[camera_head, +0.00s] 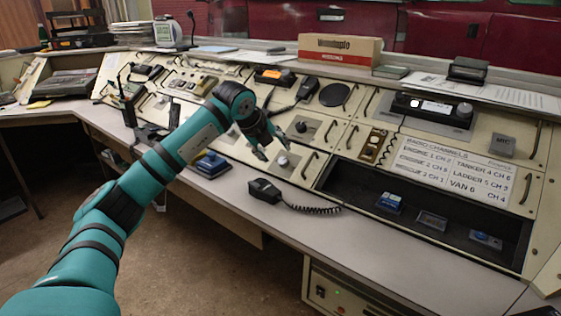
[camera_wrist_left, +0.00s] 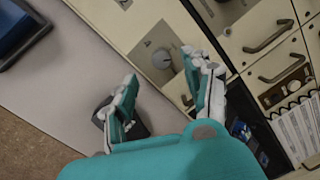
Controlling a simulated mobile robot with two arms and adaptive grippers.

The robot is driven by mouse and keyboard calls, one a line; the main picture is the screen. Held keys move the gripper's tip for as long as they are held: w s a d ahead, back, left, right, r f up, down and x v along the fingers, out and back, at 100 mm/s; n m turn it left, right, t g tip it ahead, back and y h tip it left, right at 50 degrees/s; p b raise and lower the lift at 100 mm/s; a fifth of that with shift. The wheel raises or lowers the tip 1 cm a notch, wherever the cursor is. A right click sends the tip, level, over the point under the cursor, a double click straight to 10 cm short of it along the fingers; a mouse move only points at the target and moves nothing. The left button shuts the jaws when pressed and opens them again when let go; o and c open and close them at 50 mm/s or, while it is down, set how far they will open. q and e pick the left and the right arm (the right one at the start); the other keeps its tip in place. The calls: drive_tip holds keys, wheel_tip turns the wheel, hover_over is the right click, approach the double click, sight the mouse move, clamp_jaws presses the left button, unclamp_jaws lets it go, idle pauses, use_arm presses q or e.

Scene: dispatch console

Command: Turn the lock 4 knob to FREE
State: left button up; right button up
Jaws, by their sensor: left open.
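The lock 4 knob (camera_wrist_left: 162,60) is a small round grey knob on a cream panel in the left wrist view, with a small "4" printed beside it. In the head view a pale knob (camera_head: 283,161) on the front row of the console looks like the same one. My left gripper (camera_head: 275,149) hangs just above it, open and empty. In the left wrist view its two fingers (camera_wrist_left: 160,72) are spread, with the knob beyond and between their tips, apparently untouched. The knob's pointer direction and any FREE marking are too small to read. My right gripper is not in view.
A black handset (camera_head: 264,190) with a coiled cord lies on the desk in front. A blue-topped device (camera_head: 211,163) stands left of the knob. Another dark knob (camera_head: 301,127) and drawer-like handles (camera_head: 310,165) are close by. An open dark recess (camera_head: 440,215) lies to the right.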

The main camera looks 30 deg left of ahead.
sight(281, 160)
use_arm(q)
drive_tip(key=x, duration=0.6)
drive_tip(key=shift+f+b, duration=0.1)
drive_tip(key=shift+b, duration=0.2)
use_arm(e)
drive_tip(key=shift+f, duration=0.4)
use_arm(q)
drive_tip(key=shift+c, duration=0.3)
clamp_jaws()
